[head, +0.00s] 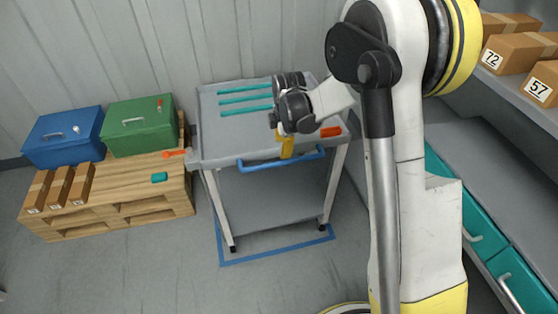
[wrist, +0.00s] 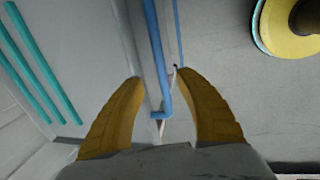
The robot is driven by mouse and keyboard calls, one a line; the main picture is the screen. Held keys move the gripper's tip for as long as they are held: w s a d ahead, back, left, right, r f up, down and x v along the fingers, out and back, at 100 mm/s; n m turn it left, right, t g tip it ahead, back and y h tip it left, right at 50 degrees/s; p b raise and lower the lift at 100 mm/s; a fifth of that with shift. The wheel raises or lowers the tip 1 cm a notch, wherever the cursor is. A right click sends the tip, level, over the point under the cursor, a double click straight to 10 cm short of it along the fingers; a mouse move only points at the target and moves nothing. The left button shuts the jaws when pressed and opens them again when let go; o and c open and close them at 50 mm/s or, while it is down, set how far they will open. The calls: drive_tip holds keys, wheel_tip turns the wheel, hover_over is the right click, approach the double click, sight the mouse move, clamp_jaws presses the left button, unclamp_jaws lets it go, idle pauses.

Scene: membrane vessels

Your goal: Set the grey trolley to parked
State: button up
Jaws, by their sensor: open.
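The grey trolley (head: 228,142) stands against the wall, with a blue handle bar (head: 262,163) along its front edge. An orange lever-like piece (head: 174,153) sticks out at its left front corner. A blue outline (head: 275,252) on the floor runs around its front legs; the back of the outline is hidden. My gripper (head: 287,147) is at the front edge, above the handle. In the wrist view, my open yellow fingers (wrist: 159,80) stand on either side of the handle's end (wrist: 158,70), with gaps visible. I cannot tell whether the handle is level with the fingertips.
Teal strips (head: 245,99) and an orange-red piece (head: 331,131) lie on the trolley top. A wooden pallet (head: 115,185) with blue and green boxes is at left. A counter with teal drawers (head: 482,232) is at right. Floor in front is clear.

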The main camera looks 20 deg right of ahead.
sight(281, 162)
drive_tip(key=f+b, duration=0.1)
drive_tip(key=f, duration=0.2)
drive_tip(key=w+f+b, duration=0.1)
drive_tip(key=f, duration=0.2)
drive_tip(key=w+f+b, duration=0.1)
drive_tip(key=f, duration=0.2)
drive_tip(key=shift+f+b, duration=0.3)
drive_tip(key=shift+f, duration=0.1)
drive_tip(key=shift+s, duration=0.1)
clamp_jaws()
